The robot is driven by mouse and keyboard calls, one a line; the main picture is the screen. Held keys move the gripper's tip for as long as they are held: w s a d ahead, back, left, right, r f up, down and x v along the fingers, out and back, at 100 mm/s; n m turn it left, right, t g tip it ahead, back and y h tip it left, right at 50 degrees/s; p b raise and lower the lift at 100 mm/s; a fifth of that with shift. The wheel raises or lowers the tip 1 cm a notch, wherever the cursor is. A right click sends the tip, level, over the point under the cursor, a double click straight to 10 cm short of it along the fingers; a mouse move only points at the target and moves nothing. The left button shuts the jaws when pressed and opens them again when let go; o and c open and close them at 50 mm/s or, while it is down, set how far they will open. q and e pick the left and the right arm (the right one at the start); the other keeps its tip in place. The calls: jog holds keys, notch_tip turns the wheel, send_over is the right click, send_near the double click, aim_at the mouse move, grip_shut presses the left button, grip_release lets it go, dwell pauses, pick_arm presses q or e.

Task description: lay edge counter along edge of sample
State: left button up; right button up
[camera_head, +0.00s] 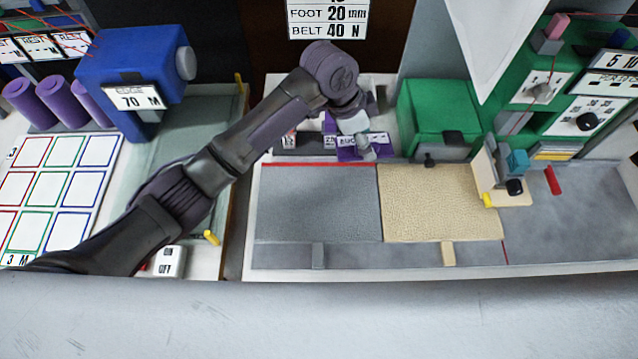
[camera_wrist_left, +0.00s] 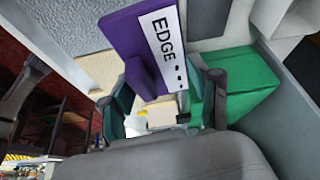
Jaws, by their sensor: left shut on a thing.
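My left gripper (camera_head: 362,140) is shut on the purple edge counter (camera_head: 345,155), behind the far edge of the work surface. In the left wrist view the counter (camera_wrist_left: 128,38) stands between my fingers (camera_wrist_left: 160,98), its white label reading "EDGE". In the head view the gripper and wrist partly hide it. A grey textured sample (camera_head: 318,205) with a red line along its far edge lies flat, and a beige sample (camera_head: 440,202) adjoins it on the right. The counter appears close to the grey sample's far right corner; I cannot tell whether they touch. My right gripper is not in view.
A green box (camera_head: 438,112) stands right of my left gripper, with a green machine (camera_head: 590,90) farther right. A blue machine (camera_head: 135,70) and a card grid (camera_head: 55,190) are at left. The tops of both samples are clear.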

pick_arm(q)
jog(key=shift+w+d+r+m, duration=0.25)
jog(key=shift+d+r+m, duration=0.2)
jog(key=shift+d, duration=0.15)
jog(key=shift+g, duration=0.3)
jog(key=p, duration=0.3)
send_over(324, 182)
jog(key=a, duration=0.1)
jog(key=f, duration=0.6)
jog(key=shift+a+f, duration=0.2)
jog(key=shift+f, duration=0.05)
notch_tip(324, 182, down, 3)
jog(key=shift+s+f+p, duration=0.1)
jog(key=shift+f+p, duration=0.05)
jog(key=shift+p, duration=0.4)
jog(key=shift+f, duration=0.35)
jog(key=shift+f, duration=0.2)
jog(key=o, duration=1.2)
